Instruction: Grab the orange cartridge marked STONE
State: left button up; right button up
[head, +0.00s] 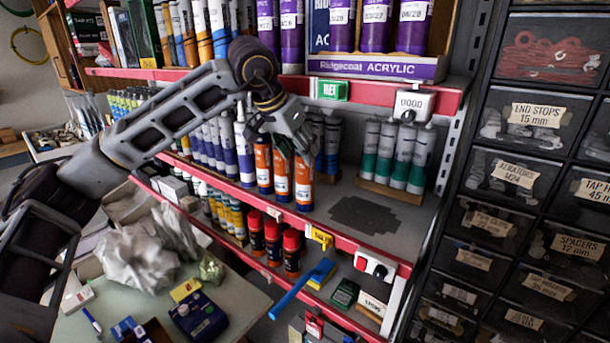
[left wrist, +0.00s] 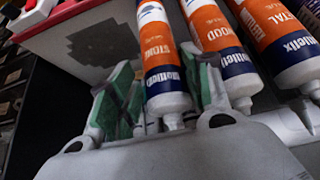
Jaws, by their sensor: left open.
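The orange cartridge marked STONE (left wrist: 158,62) stands on the middle shelf. In the head view it is the rightmost orange cartridge (head: 304,182), beside a dark patch. The cartridge marked WOOD (left wrist: 209,35) stands beside it, and the one marked METAL (left wrist: 280,30) stands past that. My left gripper (head: 291,143) is at the upper part of the orange cartridges. In the left wrist view the open gripper (left wrist: 160,95) has one green-padded finger on each side of STONE, one of them between STONE and WOOD. Whether the pads touch it cannot be told. My right gripper is not in view.
Blue-and-white tubes (head: 244,150) stand to the left. Red-capped bottles (head: 291,252) stand below. Labelled drawers (head: 530,120) are at the right.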

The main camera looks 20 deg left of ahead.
aim_at(305, 171)
pick_arm(q)
jog(key=x, duration=0.3)
jog(key=shift+a, duration=0.1)
jog(key=shift+p+x, duration=0.3)
jog(key=shift+x, duration=0.5)
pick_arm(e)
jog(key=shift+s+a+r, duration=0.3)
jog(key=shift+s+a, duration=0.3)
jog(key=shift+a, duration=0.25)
pick_arm(q)
jog(key=shift+s, duration=0.1)
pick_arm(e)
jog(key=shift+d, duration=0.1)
